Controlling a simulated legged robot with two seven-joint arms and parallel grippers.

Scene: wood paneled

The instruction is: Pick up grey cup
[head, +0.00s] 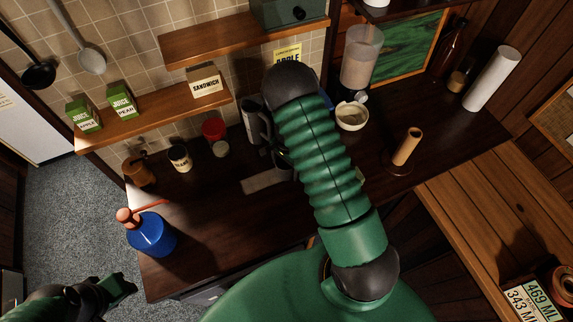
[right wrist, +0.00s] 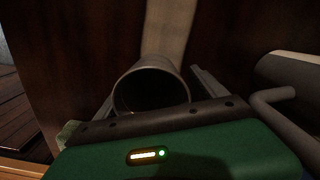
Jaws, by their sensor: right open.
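A grey cup (right wrist: 150,92) shows in the right wrist view, its round mouth facing the camera. My right gripper (right wrist: 153,84) is open, with one finger on each side of the cup. Whether the fingers touch it cannot be told. In the head view my right arm covers this gripper and most of the area around it, so I cannot make out the cup there. My left gripper (head: 118,287) is at the lower left of the head view, over the floor and away from the counter; its jaws are too dark to judge.
A grey appliance with a handle (head: 252,122) stands left of my arm. A shelf (head: 150,122) overhangs the back left.

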